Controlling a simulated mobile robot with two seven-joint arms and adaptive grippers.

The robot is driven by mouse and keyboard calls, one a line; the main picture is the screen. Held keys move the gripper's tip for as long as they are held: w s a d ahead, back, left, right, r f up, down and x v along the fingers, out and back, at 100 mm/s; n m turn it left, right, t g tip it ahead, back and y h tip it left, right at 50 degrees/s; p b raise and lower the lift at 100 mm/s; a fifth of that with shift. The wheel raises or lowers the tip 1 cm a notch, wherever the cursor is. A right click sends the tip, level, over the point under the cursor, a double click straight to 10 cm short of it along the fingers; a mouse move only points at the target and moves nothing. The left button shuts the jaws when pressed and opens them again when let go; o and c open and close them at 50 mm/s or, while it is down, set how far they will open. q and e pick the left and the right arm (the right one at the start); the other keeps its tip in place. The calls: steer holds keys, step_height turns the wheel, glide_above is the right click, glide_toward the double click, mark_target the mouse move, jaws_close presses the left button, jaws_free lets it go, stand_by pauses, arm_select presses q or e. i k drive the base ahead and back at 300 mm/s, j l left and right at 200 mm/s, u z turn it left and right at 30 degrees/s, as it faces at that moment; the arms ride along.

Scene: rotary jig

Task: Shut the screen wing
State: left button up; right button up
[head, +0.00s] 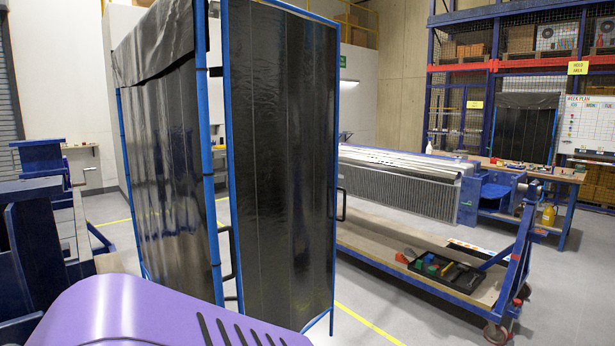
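The screen stands at the left of the middle in the head view, with dark glossy sheets on a blue tube frame. Its wing (285,150) is a tall, upright dark panel in a blue frame. It stands at an angle to the screen's other dark panel (165,170), so the wing appears swung open. A blue post (208,200) stands close to the wing's left edge. A black handle (343,206) shows past the wing's right edge. Dark bracket-like bars (230,255) show at its lower left. Neither of my grippers is in view.
A wheeled blue frame (515,265) carries a long ribbed unit (400,185) and a low shelf with a black tool tray (460,276) at right. Blue machinery (40,230) stands at left. Floor with yellow lines (365,322) shows between the wing and the wheeled frame.

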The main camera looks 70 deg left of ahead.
mark_target(279, 70)
steer(key=u, duration=2.35)
steer(key=i+l, duration=0.2)
steer(key=i, duration=0.15)
steer(key=i+l, duration=0.2)
steer(key=i, duration=0.15)
